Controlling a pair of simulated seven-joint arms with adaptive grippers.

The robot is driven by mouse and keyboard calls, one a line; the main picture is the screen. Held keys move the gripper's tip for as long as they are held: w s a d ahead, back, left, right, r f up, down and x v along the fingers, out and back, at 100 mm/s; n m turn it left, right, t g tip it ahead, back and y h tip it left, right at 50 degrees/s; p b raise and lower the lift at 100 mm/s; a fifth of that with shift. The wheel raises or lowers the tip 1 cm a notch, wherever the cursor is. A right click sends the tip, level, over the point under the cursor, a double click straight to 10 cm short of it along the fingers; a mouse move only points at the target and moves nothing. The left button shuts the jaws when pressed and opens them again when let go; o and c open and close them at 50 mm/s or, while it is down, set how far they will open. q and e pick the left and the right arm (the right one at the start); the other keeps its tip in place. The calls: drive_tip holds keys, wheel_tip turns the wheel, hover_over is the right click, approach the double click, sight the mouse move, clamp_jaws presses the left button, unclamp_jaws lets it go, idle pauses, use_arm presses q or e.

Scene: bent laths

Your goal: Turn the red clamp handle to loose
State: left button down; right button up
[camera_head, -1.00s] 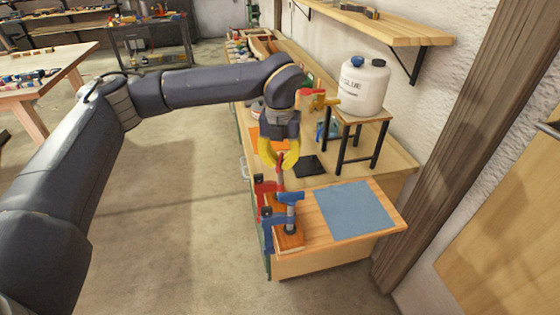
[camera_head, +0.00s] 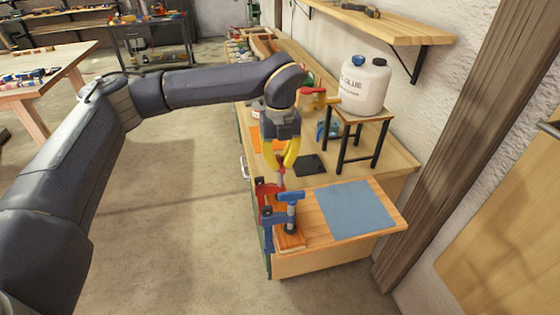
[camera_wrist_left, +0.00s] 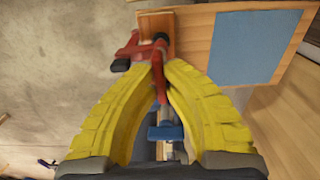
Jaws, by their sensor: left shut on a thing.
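The red clamp (camera_head: 266,192) sits on the left edge of the bench, just behind the blue clamp (camera_head: 290,199). My left gripper (camera_head: 281,165) points down above the red clamp. In the left wrist view its yellow fingers (camera_wrist_left: 160,66) meet at the red clamp's handle (camera_wrist_left: 159,84) and are shut on it. The fingers hide part of the handle in the head view. The blue clamp's handle (camera_wrist_left: 165,132) shows below the red one in the wrist view. My right gripper is not in view.
A blue mat (camera_head: 356,210) lies on the board to the right. A glue jug (camera_head: 364,86) stands on a small stool (camera_head: 357,128) behind it. A black flat piece (camera_head: 310,165) lies near the gripper. Floor left of the bench is clear.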

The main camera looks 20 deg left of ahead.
sight(281, 160)
use_arm(q)
drive_tip(key=shift+r, duration=0.1)
drive_tip(key=c, duration=1.5)
unclamp_jaws()
wheel_tip(281, 160, up, 12)
drive_tip(key=shift+f, duration=0.1)
